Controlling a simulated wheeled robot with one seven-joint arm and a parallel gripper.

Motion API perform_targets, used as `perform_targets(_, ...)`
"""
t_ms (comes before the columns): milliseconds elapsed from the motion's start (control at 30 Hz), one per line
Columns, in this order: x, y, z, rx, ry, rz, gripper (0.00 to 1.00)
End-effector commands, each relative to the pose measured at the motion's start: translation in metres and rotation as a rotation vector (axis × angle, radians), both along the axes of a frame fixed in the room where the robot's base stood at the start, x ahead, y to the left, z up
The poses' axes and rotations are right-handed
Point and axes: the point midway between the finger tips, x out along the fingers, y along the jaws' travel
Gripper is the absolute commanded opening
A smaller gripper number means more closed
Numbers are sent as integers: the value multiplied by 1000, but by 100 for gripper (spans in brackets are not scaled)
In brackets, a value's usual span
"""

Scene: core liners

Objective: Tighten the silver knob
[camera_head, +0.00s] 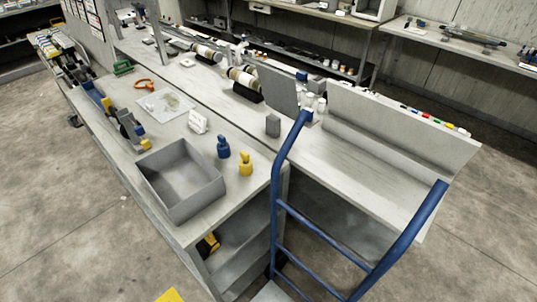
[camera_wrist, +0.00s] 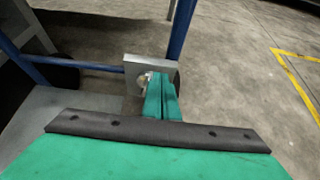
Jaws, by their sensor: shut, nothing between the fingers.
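In the wrist view, my gripper (camera_wrist: 162,88) has green fingers pressed together with nothing between them. A small, bright, rounded silver piece that looks like the silver knob (camera_wrist: 143,82) shows just left of the fingertips, against a square grey metal block (camera_wrist: 150,60). The fingers hide part of the knob and block. I cannot tell whether the fingertips touch the knob. In the head view, I see neither my gripper nor the knob clearly.
A blue tubular frame (camera_head: 282,167) stands at the workbench; a blue post (camera_wrist: 182,30) rises behind the block in the wrist view. The bench holds a grey bin (camera_head: 152,162), a blue bottle (camera_head: 223,148) and a yellow bottle (camera_head: 246,165). Concrete floor at right is clear.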

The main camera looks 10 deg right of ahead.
Motion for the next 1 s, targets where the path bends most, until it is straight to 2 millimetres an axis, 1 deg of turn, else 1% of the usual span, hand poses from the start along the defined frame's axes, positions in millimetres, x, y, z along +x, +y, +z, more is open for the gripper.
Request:
perform_targets(500,-32,39,0,-1,0,1,0)
perform_targets(667,-36,43,1,-1,-1,0,0)
perform_targets(900,-36,43,0,-1,-1,0,0)
perform_targets(1000,-34,47,0,0,-2,-2,0)
